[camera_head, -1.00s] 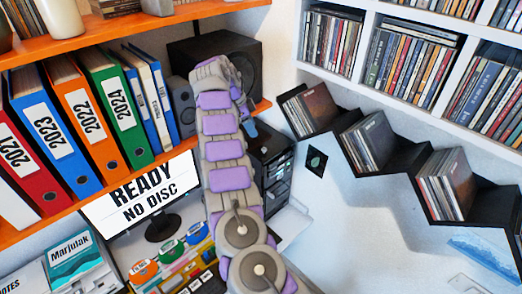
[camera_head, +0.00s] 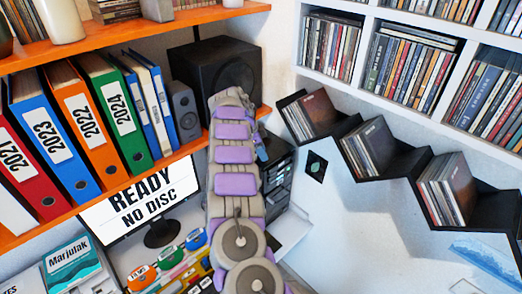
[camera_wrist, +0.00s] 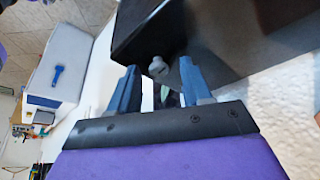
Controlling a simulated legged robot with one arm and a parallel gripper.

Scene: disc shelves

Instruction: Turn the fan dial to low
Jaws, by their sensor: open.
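A small grey knob (camera_wrist: 158,67), which looks like the fan dial, sticks out from a black box (camera_wrist: 215,30) in the wrist view. Its marks and setting are not readable. My gripper (camera_wrist: 160,78) has its two blue fingers apart, one on each side of the knob. I cannot tell whether either finger touches it. In the head view, my arm hides most of my gripper, and only a bit of blue (camera_head: 261,150) shows beside a black tower (camera_head: 279,180). The dial cannot be seen there.
An orange shelf (camera_head: 150,182) with binders and speakers stands left of my arm. Black zigzag disc racks (camera_head: 400,178) are on the right wall.

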